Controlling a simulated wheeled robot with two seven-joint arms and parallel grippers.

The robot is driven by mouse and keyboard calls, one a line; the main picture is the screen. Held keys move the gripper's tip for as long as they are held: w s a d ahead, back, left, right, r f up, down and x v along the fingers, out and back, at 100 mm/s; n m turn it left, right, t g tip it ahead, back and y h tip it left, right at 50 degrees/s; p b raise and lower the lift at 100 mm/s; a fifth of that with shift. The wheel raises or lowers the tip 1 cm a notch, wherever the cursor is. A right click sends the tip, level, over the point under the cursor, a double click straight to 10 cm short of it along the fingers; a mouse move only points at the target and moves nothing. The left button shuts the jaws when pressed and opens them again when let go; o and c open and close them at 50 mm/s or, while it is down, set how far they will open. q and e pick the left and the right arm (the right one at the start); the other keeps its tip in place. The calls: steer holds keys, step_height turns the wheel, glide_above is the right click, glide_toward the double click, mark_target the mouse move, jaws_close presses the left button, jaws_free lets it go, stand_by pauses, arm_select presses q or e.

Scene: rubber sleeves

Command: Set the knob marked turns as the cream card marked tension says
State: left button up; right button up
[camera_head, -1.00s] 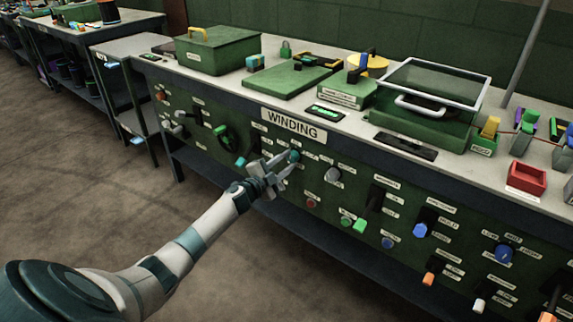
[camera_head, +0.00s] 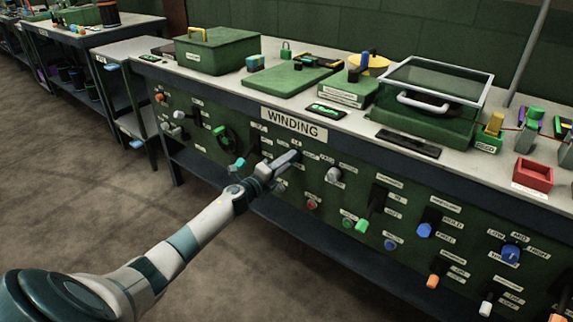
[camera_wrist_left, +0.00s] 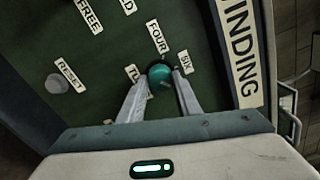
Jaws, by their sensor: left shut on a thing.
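A round teal knob (camera_wrist_left: 160,77) sits on the green panel, with labels FOUR (camera_wrist_left: 157,38) and SIX (camera_wrist_left: 186,62) beside it in the left wrist view. A third label (camera_wrist_left: 137,75) is partly hidden by a finger. My left gripper (camera_head: 292,156) is at the panel under the WINDING sign and is shut on the teal knob. It also shows in the left wrist view (camera_wrist_left: 161,91), one finger on each side of the knob. In the head view the fingers mostly hide the knob. I cannot make out the knob's pointer or a card marked tension. My right gripper is not in view.
The WINDING sign (camera_head: 294,124) is just above the gripper. A RESET label (camera_wrist_left: 69,72) is beside a grey button (camera_wrist_left: 57,83). Open floor lies in front.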

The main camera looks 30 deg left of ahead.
arm_select(q)
steer(key=shift+f+m, duration=0.1)
steer(key=shift+m, duration=0.4)
steer(key=o, duration=1.1)
steer(key=shift+c, duration=0.2)
steer(key=shift+s, duration=0.2)
steer(key=s+a, duration=0.1)
steer(key=s, duration=1.6)
steer(key=shift+a, duration=0.15)
